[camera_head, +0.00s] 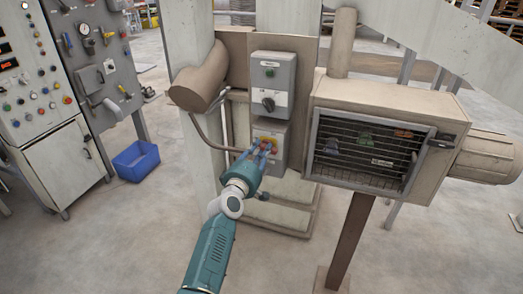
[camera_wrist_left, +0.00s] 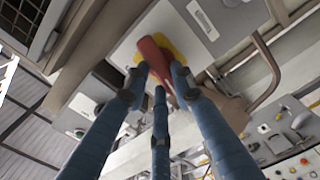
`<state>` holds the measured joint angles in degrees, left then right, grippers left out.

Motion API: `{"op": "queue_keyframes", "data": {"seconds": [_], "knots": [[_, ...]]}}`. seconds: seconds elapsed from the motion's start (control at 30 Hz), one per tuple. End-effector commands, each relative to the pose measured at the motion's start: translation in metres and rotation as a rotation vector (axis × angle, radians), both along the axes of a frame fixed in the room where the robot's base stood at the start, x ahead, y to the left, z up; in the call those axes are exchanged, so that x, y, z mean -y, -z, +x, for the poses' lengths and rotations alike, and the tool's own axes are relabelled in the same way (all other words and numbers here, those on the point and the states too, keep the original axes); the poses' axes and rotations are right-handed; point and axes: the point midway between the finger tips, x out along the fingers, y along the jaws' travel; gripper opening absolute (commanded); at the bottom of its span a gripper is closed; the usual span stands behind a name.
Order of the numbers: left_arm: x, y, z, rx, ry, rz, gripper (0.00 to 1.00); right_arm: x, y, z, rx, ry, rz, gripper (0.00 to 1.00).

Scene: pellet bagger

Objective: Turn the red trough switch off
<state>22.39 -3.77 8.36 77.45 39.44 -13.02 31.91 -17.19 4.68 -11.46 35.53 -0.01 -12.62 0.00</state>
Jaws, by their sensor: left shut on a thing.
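The red trough switch (camera_wrist_left: 151,52) is a red handle on a yellow plate. It is mounted on a grey box (camera_head: 281,160) on the machine's post. My left gripper (camera_head: 262,150) is at the front of this box in the head view and covers most of the switch. In the left wrist view my left gripper (camera_wrist_left: 158,77) has its blue fingers closed around the red handle, which lies slanted between them. The fingers hide part of the handle. My right gripper is in neither view.
Just above is a grey box with a black knob (camera_head: 268,104) and a green button. A caged unit with a wire grille (camera_head: 350,160) stands close on the right. A bent pipe (camera_head: 203,137) runs on the left. A blue bin (camera_head: 136,161) sits on the floor.

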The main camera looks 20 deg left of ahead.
Motion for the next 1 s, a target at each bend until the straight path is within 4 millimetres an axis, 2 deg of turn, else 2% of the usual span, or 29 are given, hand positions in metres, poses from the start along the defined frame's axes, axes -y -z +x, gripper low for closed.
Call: {"op": "queue_keyframes", "data": {"seconds": [0.4, 1.0], "knots": [[-0.0011, 0.0028, -0.0001, -0.009, 0.001, -0.204, 0.0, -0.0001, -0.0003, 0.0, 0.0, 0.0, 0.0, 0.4], [-0.001, 0.0035, -0.0002, -0.011, 0.0, -0.241, 0.0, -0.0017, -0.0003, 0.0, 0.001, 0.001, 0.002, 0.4]]}}
